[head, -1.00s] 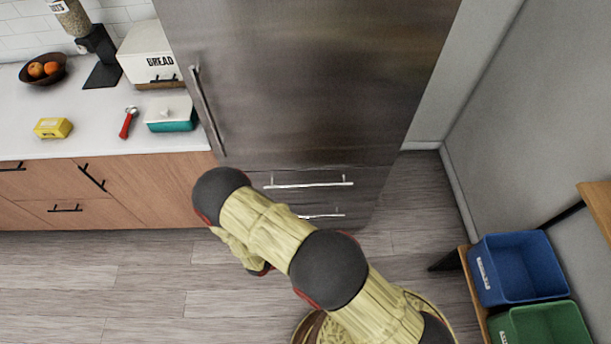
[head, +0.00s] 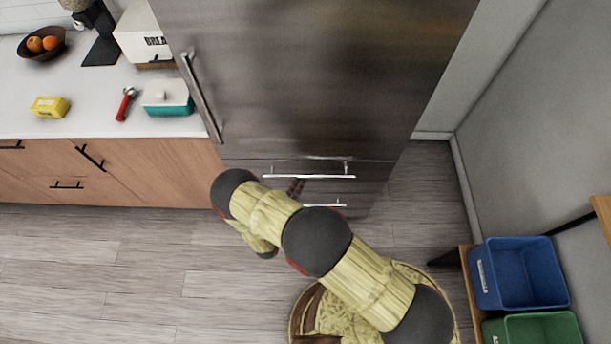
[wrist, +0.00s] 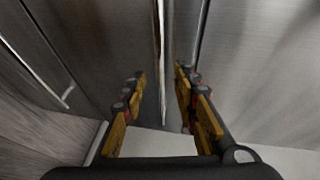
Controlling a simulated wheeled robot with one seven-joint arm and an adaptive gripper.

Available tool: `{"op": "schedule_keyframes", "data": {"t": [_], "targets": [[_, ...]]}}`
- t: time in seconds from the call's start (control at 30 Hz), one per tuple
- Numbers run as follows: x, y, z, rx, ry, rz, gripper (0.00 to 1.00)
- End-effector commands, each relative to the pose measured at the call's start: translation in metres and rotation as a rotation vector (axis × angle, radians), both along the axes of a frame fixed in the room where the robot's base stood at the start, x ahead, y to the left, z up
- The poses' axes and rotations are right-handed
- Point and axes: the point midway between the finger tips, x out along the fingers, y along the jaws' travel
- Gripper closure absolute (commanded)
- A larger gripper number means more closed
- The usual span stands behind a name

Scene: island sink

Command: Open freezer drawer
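The steel fridge (head: 320,80) has two low drawers with bar handles. The upper drawer handle (head: 310,177) and the lower drawer handle (head: 326,205) show in the head view, and both drawers look shut. My gripper (head: 296,187) is mostly hidden behind my arm, just by the upper handle. In the wrist view my gripper (wrist: 160,78) is open, one finger on each side of a bright bar (wrist: 160,50), seemingly the upper handle. I cannot tell whether the fingers touch it. Another bar handle (wrist: 45,65) runs along the left of that view.
The counter (head: 85,100) with wooden drawers stands left of the fridge. A blue bin (head: 520,275) and a green bin (head: 535,330) sit at the lower right. The wooden floor (head: 130,270) in front is clear.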

Motion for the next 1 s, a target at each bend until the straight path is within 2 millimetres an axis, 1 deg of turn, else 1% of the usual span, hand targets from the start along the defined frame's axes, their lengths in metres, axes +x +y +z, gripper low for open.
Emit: {"op": "schedule_keyframes", "data": {"t": [0.03,0.2,0.4,0.57,0.8,1.0], "targets": [[0.007,-0.005,-0.002,0.001,-0.001,-0.005,0.70],[0.031,-0.017,-0.007,0.001,0.000,-0.006,0.70],[0.052,-0.026,-0.011,0.003,-0.001,-0.005,0.70],[0.057,-0.028,-0.012,0.002,0.000,-0.003,0.70],[0.058,-0.028,-0.012,0.002,0.000,-0.004,0.71],[0.058,-0.028,-0.012,0.002,0.000,-0.004,0.82]]}}
